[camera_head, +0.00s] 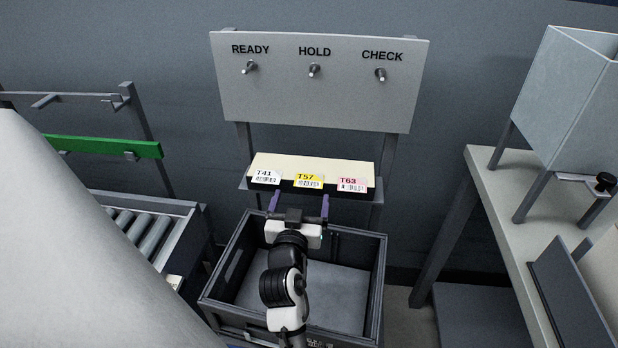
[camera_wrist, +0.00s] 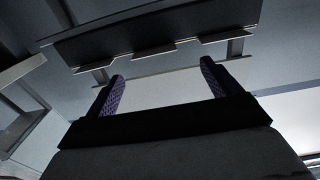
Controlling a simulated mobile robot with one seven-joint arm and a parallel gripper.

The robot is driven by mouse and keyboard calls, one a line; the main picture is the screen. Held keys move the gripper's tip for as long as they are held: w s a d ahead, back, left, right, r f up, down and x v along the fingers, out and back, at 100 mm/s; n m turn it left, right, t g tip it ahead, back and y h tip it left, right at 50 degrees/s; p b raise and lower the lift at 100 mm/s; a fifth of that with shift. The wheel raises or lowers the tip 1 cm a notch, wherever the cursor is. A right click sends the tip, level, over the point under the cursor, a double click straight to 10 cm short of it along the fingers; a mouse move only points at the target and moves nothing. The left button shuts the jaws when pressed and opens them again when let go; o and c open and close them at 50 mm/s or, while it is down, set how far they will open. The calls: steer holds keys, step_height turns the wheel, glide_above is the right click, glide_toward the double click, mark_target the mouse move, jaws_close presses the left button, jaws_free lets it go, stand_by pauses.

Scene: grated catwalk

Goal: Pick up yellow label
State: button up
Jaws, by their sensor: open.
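The yellow label (camera_head: 309,181), marked T57, sits between a white label (camera_head: 266,177) marked T41 and a pink label (camera_head: 352,184) marked T63. All three stick out at the front edge of a cream-topped shelf (camera_head: 312,166) below the sign board. My gripper (camera_head: 299,204) is open and empty, its two purple fingers spread apart just below and in front of the shelf. In the wrist view the open fingers (camera_wrist: 161,82) point toward the dark underside of the shelf (camera_wrist: 150,35). The label edges there show no colour I can tell.
A grey board (camera_head: 320,100) with pegs under READY, HOLD and CHECK stands above the shelf. A dark open crate (camera_head: 375,275) lies beneath my arm. A roller conveyor (camera_head: 190,228) is at left, and a bench (camera_head: 485,165) with a metal hopper (camera_head: 560,100) at right.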

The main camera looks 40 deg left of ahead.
mark_target(309, 180)
steer(key=x, duration=0.1)
steer(key=p+x, duration=0.1)
steer(key=x, duration=0.1)
steer(key=f+x, duration=0.1)
steer(key=x, duration=0.1)
steer(key=shift+w+d+p, duration=0.3)
steer(key=shift+p, duration=0.1)
steer(key=c, duration=1.1)
